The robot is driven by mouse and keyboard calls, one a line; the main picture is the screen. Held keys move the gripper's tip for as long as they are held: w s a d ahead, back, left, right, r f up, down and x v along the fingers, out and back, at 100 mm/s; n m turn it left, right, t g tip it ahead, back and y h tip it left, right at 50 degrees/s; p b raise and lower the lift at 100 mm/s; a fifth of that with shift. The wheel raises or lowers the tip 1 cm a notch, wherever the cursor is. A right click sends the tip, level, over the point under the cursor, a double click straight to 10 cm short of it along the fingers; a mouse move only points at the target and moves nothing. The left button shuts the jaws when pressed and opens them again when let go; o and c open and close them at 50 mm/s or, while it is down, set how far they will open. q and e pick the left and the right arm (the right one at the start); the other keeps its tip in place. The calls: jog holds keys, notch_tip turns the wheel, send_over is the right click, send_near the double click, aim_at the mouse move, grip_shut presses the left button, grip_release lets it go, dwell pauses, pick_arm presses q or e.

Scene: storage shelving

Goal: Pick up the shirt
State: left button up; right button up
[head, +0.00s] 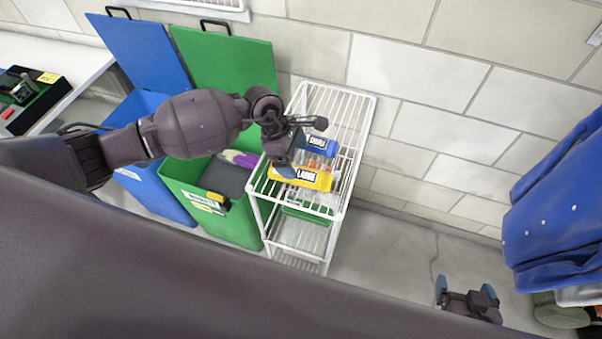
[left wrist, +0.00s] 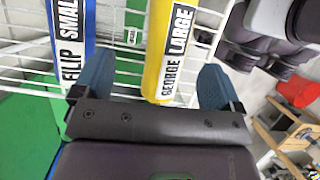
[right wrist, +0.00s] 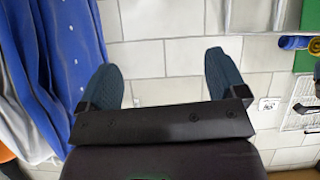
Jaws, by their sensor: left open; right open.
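A yellow roll labelled GEORGE LARGE (head: 318,180) lies on the top of the white wire rack. In the left wrist view the yellow roll (left wrist: 172,45) shows between the fingers of my left gripper (left wrist: 154,80). This gripper is open, and no grip on the roll shows. A blue roll labelled FILIP SMALL (left wrist: 70,40) lies to its left there; the head view shows a blue roll (head: 318,143) behind the yellow one. A blue buttoned shirt (head: 555,215) hangs at the far right. My right gripper (head: 465,290) is open and empty; the shirt (right wrist: 60,60) is left of its fingers.
The white wire rack (head: 345,100) stands against the block wall, with lower shelves. Green (head: 215,215) and blue (head: 170,185) bins with raised lids stand left of it. The floor right of the rack (head: 385,250) is clear.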

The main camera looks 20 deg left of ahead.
aim_at(299, 169)
pick_arm(q)
jog(key=shift+s+d+f, duration=0.1)
jog(key=shift+d+f, duration=0.1)
jog(key=shift+f, duration=0.25)
jog(key=x, duration=0.3)
jog(key=shift+s+f+p, duration=0.15)
jog(key=shift+s+p, duration=0.15)
jog(key=shift+p, duration=0.05)
jog(key=shift+d+f, duration=0.15)
jog(key=shift+f, duration=0.4)
jog(key=c, duration=0.8)
jog(key=shift+c, duration=1.5)
jog(key=shift+w+r, duration=0.1)
jog(key=shift+r, duration=0.15)
notch_tip(299, 169, up, 20)
jog(key=shift+f+b, duration=0.2)
jog(key=shift+b, duration=0.2)
